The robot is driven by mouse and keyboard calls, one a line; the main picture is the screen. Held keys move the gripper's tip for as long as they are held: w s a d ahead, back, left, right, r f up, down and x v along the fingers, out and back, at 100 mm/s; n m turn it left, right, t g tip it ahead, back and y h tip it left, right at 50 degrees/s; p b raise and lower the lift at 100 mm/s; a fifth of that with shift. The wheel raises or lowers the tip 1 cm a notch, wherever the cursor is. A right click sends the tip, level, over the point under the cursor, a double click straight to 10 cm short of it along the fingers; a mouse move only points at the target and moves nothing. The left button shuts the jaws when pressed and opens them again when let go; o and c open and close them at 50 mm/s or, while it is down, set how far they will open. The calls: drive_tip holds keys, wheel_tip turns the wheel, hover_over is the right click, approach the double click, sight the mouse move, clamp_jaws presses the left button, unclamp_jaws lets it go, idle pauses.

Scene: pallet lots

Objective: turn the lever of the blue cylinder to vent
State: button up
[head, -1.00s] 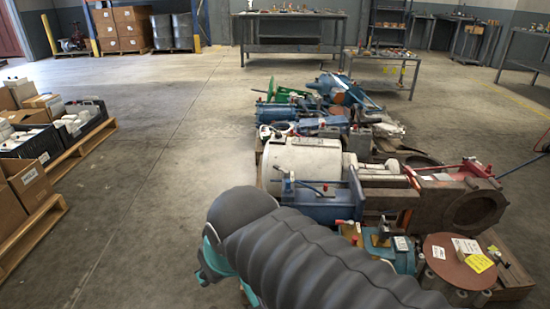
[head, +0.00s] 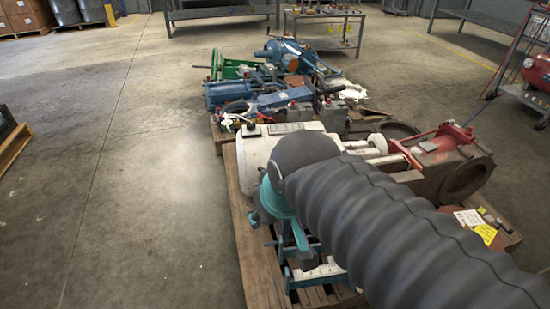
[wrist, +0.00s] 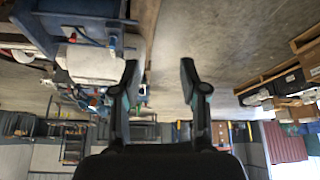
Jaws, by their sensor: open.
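My gripper (wrist: 160,73) is open and empty in the wrist view, its two dark fingers apart over bare floor. That view is upside down. A blue body (wrist: 72,28) with a small blue handle-like part (wrist: 113,42) lies left of the fingers, apart from them. In the head view, blue parts (head: 300,278) show beneath my arm, which hides most of that unit and its lever. A second blue cylinder (head: 222,93) lies farther back. I cannot tell from these frames which is the named one. No vent marking is readable.
A white cylinder (head: 262,146) and a red-and-brown unit (head: 445,150) crowd the wooden pallet (head: 252,262). A red machine on a cart (head: 535,75) stands at the right. Workbenches (head: 225,12) stand behind. The floor left of the pallet is clear.

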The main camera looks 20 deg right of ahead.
drive_tip(key=w+d+r+n+g, duration=0.1)
drive_tip(key=w+d+r+n, duration=0.1)
drive_tip(key=w, duration=0.8)
drive_tip(key=n+g+h+b, duration=0.2)
drive_tip(key=n+g+b, duration=0.1)
drive_tip(key=n, duration=0.2)
hover_over(261, 168)
drive_tip(key=s+a, duration=0.2)
drive_tip(key=s+a+f+x, duration=0.1)
drive_tip(key=s+a+x, duration=0.1)
drive_tip(key=x, duration=1)
drive_tip(key=b+x, duration=0.1)
drive_tip(key=x, duration=1.2)
drive_tip(key=shift+a+f, duration=0.1)
drive_tip(key=shift+a, duration=0.05)
clamp_jaws()
